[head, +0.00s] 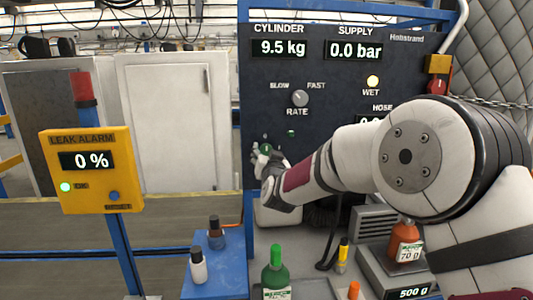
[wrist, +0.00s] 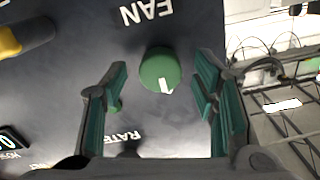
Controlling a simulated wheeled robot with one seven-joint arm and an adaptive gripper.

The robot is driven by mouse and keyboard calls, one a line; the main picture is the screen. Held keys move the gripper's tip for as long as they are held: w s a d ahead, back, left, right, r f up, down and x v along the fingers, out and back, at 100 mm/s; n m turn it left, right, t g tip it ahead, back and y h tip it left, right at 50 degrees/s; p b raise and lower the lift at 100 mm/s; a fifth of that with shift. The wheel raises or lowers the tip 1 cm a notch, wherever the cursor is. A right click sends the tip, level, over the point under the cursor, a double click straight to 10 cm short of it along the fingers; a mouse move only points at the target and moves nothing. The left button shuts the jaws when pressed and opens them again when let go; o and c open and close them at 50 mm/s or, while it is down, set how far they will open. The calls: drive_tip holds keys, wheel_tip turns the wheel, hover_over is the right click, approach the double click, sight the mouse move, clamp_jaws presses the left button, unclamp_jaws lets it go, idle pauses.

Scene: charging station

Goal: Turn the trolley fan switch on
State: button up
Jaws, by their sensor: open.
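The trolley fan switch is a round green knob (wrist: 160,69) with a white pointer mark, beside the word FAN on the dark panel (wrist: 75,75). In the wrist view the mark points toward the lower right. My gripper (wrist: 161,88) is open, with its green-padded fingers on either side of the knob. Gaps show between the knob and both fingers, so it is not gripped. In the head view my gripper (head: 265,157) is at the lower left of the panel (head: 340,85). It hides most of the knob there and the FAN label.
A leak alarm box (head: 92,190) stands at left. Below the arm are a green bottle (head: 276,277), an orange bottle (head: 405,244) and a scale (head: 397,280).

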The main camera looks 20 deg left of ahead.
drive_tip(key=shift+x, duration=0.85)
drive_tip(key=c, duration=1.2)
